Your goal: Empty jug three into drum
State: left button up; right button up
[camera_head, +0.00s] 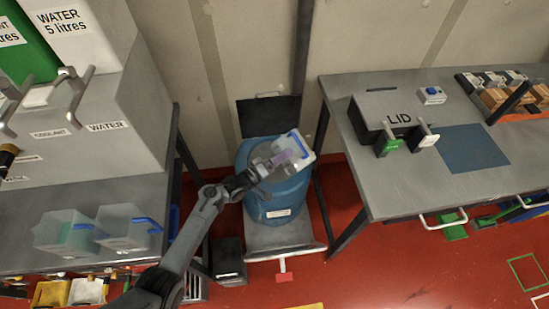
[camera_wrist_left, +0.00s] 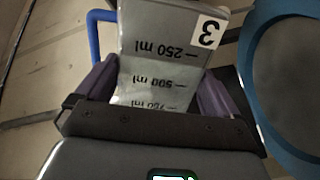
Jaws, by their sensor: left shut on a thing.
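My left gripper (camera_head: 280,158) is shut on jug three (camera_head: 300,148), a clear jug with a blue handle. In the left wrist view the purple fingers (camera_wrist_left: 157,95) press on both sides of the jug (camera_wrist_left: 170,45). Its "3" label and its ml marks appear upside down there. In the head view the jug is over the top of the blue drum (camera_head: 277,200), and it looks tilted. The drum's blue rim (camera_wrist_left: 250,75) shows at the right in the left wrist view. I cannot tell whether liquid is in the jug. My right gripper is not in view.
Two clear jugs with blue handles (camera_head: 70,232) (camera_head: 125,228) stand on the left bench (camera_head: 120,190), below the coolant and water containers (camera_head: 85,125). The drum stands on a grey platform (camera_head: 285,240). The right bench (camera_head: 390,195) holds a lidded dark box (camera_head: 385,115) and a blue mat (camera_head: 462,148).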

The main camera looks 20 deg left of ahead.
pick_arm(q)
jog(key=shift+w+a+r+p, duration=0.1)
jog(key=shift+r+p, duration=0.2)
jog(key=shift+r, duration=0.05)
jog(key=shift+r+n+p, duration=0.25)
jog(key=shift+n+p, duration=0.2)
jog(key=shift+n, duration=0.15)
jog(key=shift+a, duration=0.1)
dwell(0.7)
jog(key=shift+w+a+r+n+p, duration=0.1)
jog(key=shift+r+n+p, duration=0.1)
jog(key=shift+n+p, duration=0.2)
jog(key=shift+w+a+r+n+p, duration=0.1)
jog(key=shift+a+r+n+p, duration=0.05)
jog(key=shift+r+n+p, duration=0.2)
jog(key=shift+a+n, duration=0.1)
jog(key=shift+n, duration=0.25)
dwell(0.8)
